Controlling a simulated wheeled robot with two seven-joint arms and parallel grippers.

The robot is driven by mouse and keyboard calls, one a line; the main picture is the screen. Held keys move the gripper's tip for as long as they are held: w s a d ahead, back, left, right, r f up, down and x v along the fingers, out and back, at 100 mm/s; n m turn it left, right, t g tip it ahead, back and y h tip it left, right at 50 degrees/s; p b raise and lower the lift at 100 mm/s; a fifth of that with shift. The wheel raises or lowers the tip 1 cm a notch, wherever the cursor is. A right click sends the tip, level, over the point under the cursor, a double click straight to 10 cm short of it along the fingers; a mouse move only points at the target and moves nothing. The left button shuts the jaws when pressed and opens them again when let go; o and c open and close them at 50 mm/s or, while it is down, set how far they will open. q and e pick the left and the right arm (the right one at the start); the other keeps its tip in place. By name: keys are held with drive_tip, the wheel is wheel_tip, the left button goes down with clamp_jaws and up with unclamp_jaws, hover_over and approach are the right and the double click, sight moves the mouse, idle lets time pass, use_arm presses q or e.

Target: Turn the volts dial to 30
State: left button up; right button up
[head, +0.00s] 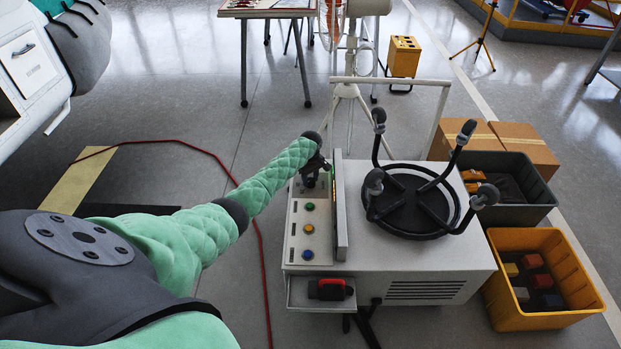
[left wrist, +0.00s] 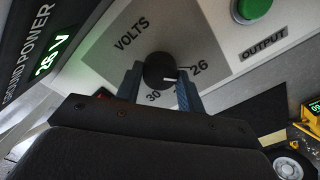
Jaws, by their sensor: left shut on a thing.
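The black volts dial (left wrist: 160,70) sits on a grey plate marked VOLTS, with 30 and 26 printed around it; a mark between them is partly hidden by a finger. My left gripper (left wrist: 160,88) has its two blue fingers closed on either side of the dial. A white pointer line on the dial points right, toward 26. The green display (left wrist: 50,57) on the GROUND POWER panel appears to read 26 V. In the head view my left gripper (head: 314,172) is at the far end of the cart's control panel and hides the dial. My right gripper is in neither view.
A green button (left wrist: 254,9) marked OUTPUT is near the dial. Orange (head: 545,318) and dark grey (head: 530,215) crates stand right of the cart. A red cable (head: 262,260) lies on the floor.

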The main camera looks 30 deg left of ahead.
use_arm(q)
drive_tip(key=m+p, duration=0.1)
drive_tip(key=m, duration=0.2)
drive_tip(key=shift+r+p, duration=0.15)
drive_tip(key=shift+p, duration=0.2)
drive_tip(key=shift+m+p, duration=0.3)
drive_tip(key=shift+m, duration=1.2)
drive_tip(key=m, duration=0.2)
drive_tip(key=shift+m+p, duration=0.4)
drive_tip(key=m, duration=0.2)
drive_tip(key=shift+m, duration=0.3)
drive_tip(key=m, duration=0.4)
drive_tip(key=shift+m, duration=1.4)
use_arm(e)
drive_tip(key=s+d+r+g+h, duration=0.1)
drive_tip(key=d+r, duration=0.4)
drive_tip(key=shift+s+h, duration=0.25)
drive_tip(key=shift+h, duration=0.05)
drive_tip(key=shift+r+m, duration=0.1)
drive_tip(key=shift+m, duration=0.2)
